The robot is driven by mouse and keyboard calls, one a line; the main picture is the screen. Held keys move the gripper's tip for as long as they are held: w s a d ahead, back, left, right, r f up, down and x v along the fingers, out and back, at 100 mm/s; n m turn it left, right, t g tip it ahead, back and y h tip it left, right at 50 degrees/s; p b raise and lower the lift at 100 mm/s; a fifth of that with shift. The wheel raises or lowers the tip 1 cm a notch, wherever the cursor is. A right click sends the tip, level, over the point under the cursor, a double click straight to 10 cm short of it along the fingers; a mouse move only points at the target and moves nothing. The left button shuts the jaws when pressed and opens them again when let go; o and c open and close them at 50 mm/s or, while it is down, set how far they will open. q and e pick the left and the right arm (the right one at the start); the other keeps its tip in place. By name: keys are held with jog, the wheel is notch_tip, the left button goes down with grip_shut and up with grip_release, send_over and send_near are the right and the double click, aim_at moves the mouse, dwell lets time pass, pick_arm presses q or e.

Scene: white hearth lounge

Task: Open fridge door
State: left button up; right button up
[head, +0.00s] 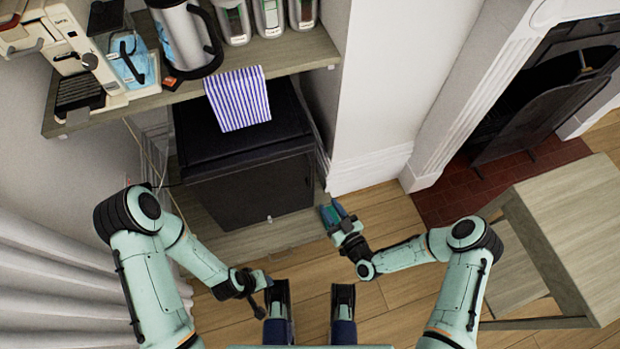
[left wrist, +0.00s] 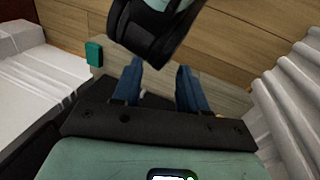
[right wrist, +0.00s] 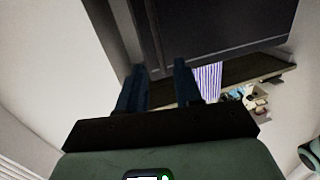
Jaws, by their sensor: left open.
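The black fridge (head: 250,195) stands low under a wooden shelf, and its door looks shut. Its dark surface also fills the top of the right wrist view (right wrist: 225,25). My right gripper (head: 333,210) is open and empty, just off the fridge's front right side; its fingers are apart in the right wrist view (right wrist: 158,85). I cannot tell whether they touch the fridge. My left gripper (head: 264,280) is low in front of the fridge, apart from it. Its two fingers are spread with nothing between them in the left wrist view (left wrist: 158,80).
The shelf (head: 300,50) above carries a coffee machine (head: 75,50), a metal jug (head: 185,40) and several jars; a striped towel (head: 238,98) hangs from it. A white wall (head: 375,90) is right of the fridge. A wooden table (head: 575,220) is at right. Floor before the fridge is clear.

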aim_at(311, 175)
jog(key=shift+t, duration=0.4)
jog(key=x, duration=0.4)
jog(key=b+x, duration=0.1)
jog(key=x, duration=0.3)
jog(key=b+x, duration=0.1)
jog(key=x, duration=0.3)
jog(key=shift+w+r, duration=0.2)
jog(key=shift+r, duration=0.05)
pick_arm(q)
jog(key=shift+t+y, duration=0.3)
jog(key=shift+t, duration=0.5)
jog(key=shift+w+a+f+b, duration=0.1)
jog(key=shift+w+a+f, duration=0.25)
jog(key=shift+w+f, duration=0.3)
jog(key=shift+w+a+f+b, duration=0.1)
jog(key=shift+w+a+f, duration=0.3)
jog(key=shift+w, duration=0.4)
jog(key=shift+w+a+f+b, duration=0.1)
jog(key=shift+w+a+f, duration=0.25)
jog(key=shift+w+f, duration=0.3)
pick_arm(e)
jog(key=shift+w+a, duration=0.35)
jog(key=shift+w, duration=0.3)
pick_arm(q)
jog(key=shift+w+r, duration=0.1)
jog(key=shift+r, duration=0.05)
pick_arm(e)
grip_shut()
